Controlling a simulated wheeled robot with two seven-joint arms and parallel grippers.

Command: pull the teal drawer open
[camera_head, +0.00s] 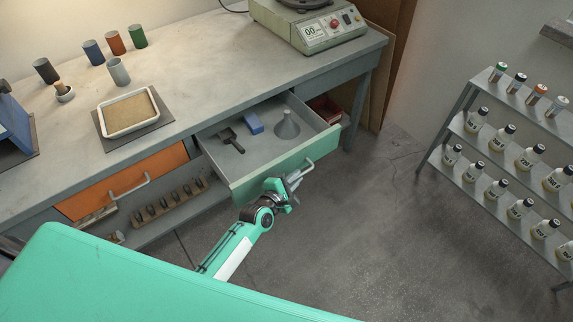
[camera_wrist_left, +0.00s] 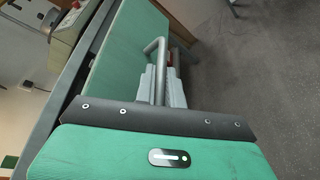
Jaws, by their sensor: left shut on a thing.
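The teal drawer (camera_head: 275,171) is pulled out from under the bench, with its inside showing. Inside it lie a dark scoop (camera_head: 231,140), a blue block (camera_head: 254,124) and a grey funnel (camera_head: 287,127). Its bar handle (camera_head: 306,169) is on the front panel; it also shows in the left wrist view (camera_wrist_left: 158,62). My left gripper (camera_head: 293,181) is at the drawer front, shut on the handle. In the left wrist view its fingers (camera_wrist_left: 166,85) are around the bar, partly hidden by the wrist housing. My right gripper is not in view.
An orange drawer (camera_head: 122,181) is at the left of the bench (camera_head: 200,75). A tray (camera_head: 128,113), several cups and a scale (camera_head: 306,24) stand on top. A shelf of bottles (camera_head: 465,135) is at the right. The floor (camera_head: 380,230) between is clear.

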